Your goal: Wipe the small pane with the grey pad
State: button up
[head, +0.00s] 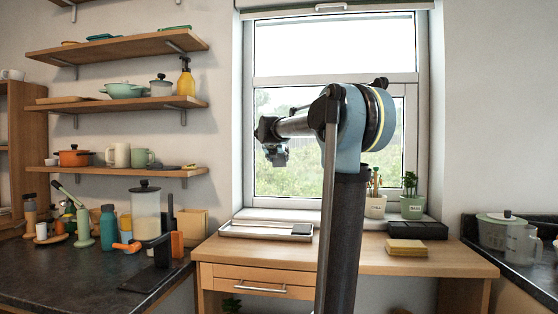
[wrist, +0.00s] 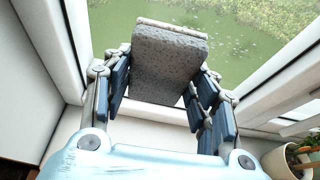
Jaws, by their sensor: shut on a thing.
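My gripper (head: 277,153) is in front of the lower window pane (head: 300,180) in the head view. In the wrist view my gripper (wrist: 163,78) is shut on the grey pad (wrist: 165,65), a speckled grey block held between the blue-lined fingers. The pad is not clearly visible in the head view. Glass (wrist: 235,50) with greenery behind it lies beyond the pad in the wrist view, and pale specks show to the pad's right. I cannot tell whether the pad touches the glass. A wide, shorter upper pane (head: 335,45) is above the lower one.
Below the window, a wooden desk (head: 345,258) bears a pale tray (head: 265,231), a black tray (head: 417,230) and a yellow sponge (head: 405,247). Potted plants (head: 412,205) stand at the sill's right. Shelves (head: 118,104) are on the left wall.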

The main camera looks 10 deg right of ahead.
aim_at(297, 158)
jog(key=shift+w+d, duration=0.25)
jog(key=shift+w, duration=0.45)
jog(key=shift+w+d, duration=0.2)
jog(key=shift+w, duration=0.55)
jog(key=shift+w+d, duration=0.25)
jog(key=shift+w, duration=0.45)
jog(key=shift+w+d, duration=0.3)
jog(key=shift+w, duration=0.6)
jog(key=shift+d, duration=0.1)
jog(key=shift+s+d, duration=0.8)
jog(key=shift+d, duration=1.6)
jog(key=shift+s+d, duration=0.8)
jog(key=shift+d, duration=1.6)
jog(key=shift+s+d, duration=0.8)
jog(key=shift+d, duration=1.6)
jog(key=shift+w+a, duration=0.4)
jog(key=shift+a, duration=0.85)
jog(key=shift+w+a, duration=0.45)
jog(key=shift+a, duration=0.75)
jog(key=shift+w+a, duration=0.4)
jog(key=shift+a, duration=0.85)
jog(key=shift+a, duration=0.1)
jog(key=w+a, duration=0.2)
jog(key=a, duration=0.5)
jog(key=shift+w, duration=0.2)
